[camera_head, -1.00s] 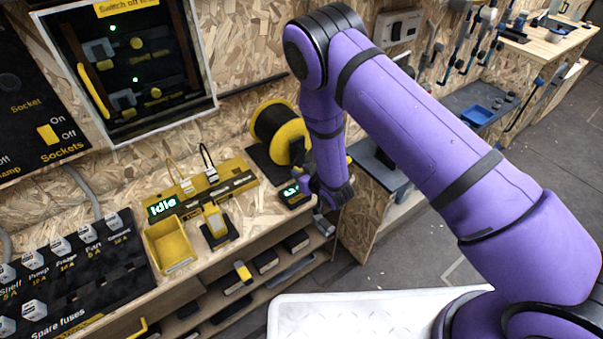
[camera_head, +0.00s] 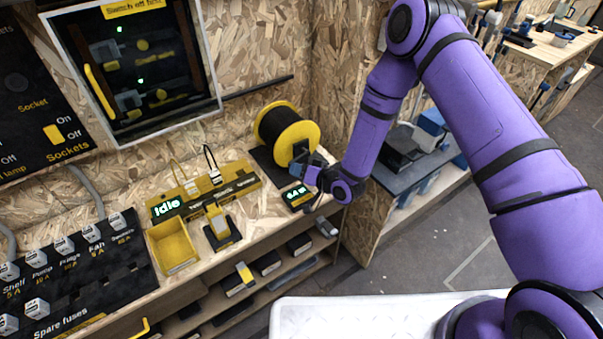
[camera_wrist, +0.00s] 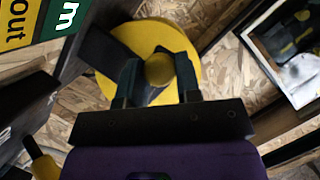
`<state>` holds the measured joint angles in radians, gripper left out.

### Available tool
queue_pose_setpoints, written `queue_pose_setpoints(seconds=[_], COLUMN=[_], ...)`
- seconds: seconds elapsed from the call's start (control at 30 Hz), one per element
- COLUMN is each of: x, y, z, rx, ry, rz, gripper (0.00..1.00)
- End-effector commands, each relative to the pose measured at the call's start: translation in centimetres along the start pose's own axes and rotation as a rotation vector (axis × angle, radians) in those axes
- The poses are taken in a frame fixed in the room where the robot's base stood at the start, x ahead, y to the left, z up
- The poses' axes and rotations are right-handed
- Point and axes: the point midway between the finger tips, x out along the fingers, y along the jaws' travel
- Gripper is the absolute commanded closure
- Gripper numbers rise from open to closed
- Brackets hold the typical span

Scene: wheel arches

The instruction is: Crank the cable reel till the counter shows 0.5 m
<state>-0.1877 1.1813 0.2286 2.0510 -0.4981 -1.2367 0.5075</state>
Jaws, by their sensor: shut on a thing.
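The cable reel (camera_head: 288,132), a black drum with yellow flanges, stands on a dark base on the bench, seen in the head view. Its yellow flange (camera_wrist: 192,46) fills the upper middle of the wrist view. My gripper (camera_wrist: 159,72) is shut on the yellow crank knob (camera_wrist: 160,69), one finger on each side. In the head view my gripper (camera_head: 308,167) is in front of the reel's right flange and hides the knob. The counter (camera_head: 297,195) has a lit green display just below my gripper; its digits are too small to read surely.
A yellow tester reading "Idle" (camera_head: 167,207) and a yellow bin (camera_head: 174,245) are left of the reel. A framed black panel (camera_head: 130,65) hangs on the wall. The bench's front edge and a shelf (camera_head: 270,285) lie below.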

Motion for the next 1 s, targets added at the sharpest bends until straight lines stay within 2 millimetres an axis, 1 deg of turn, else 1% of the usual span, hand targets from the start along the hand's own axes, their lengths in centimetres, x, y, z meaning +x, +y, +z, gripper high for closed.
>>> queue_pose_setpoints(seconds=[0.57, 1.0], x=[-1.1, -1.9], y=[-1.4, -1.6], z=[-2.3, -4.4], rx=[0.510, 0.895], ry=[0.002, 0.002], rz=[-0.208, -0.368], gripper=[1.00, 1.00])
